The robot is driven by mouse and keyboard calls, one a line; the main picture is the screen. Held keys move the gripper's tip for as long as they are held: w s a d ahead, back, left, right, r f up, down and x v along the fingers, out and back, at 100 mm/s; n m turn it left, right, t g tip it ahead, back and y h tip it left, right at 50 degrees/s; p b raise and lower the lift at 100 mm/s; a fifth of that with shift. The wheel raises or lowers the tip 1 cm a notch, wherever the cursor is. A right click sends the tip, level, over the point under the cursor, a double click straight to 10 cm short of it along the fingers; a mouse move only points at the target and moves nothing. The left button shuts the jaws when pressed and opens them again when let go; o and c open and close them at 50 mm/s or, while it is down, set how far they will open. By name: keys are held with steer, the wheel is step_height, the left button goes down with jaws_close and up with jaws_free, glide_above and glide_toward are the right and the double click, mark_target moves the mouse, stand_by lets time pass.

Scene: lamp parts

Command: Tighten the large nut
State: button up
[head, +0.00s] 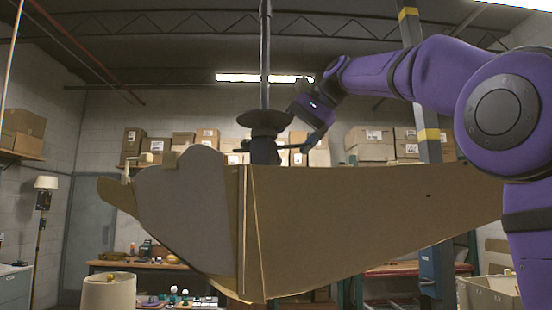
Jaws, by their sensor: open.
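A dark lamp pole (264,60) stands upright near the middle of the head view. A wide black disc (265,118) sits around it. Below the disc is a thick dark part (264,148), whose lower end goes behind the cardboard. The large nut cannot be told apart from these dark parts. My gripper (283,143) reaches in from the right, just under the disc. Its jaws are open and close beside the thick dark part. At this size I cannot tell whether they touch it.
A large open cardboard box (350,225) fills the foreground and hides what lies behind it. Behind are a workbench (140,265) with small items, shelved boxes, a blue-grey post (430,180), and a lampshade (108,290) at lower left. The air left of the pole is clear.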

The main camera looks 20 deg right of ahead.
steer(key=x, duration=0.7)
steer(key=shift+d, duration=0.1)
steer(key=c, duration=0.9)
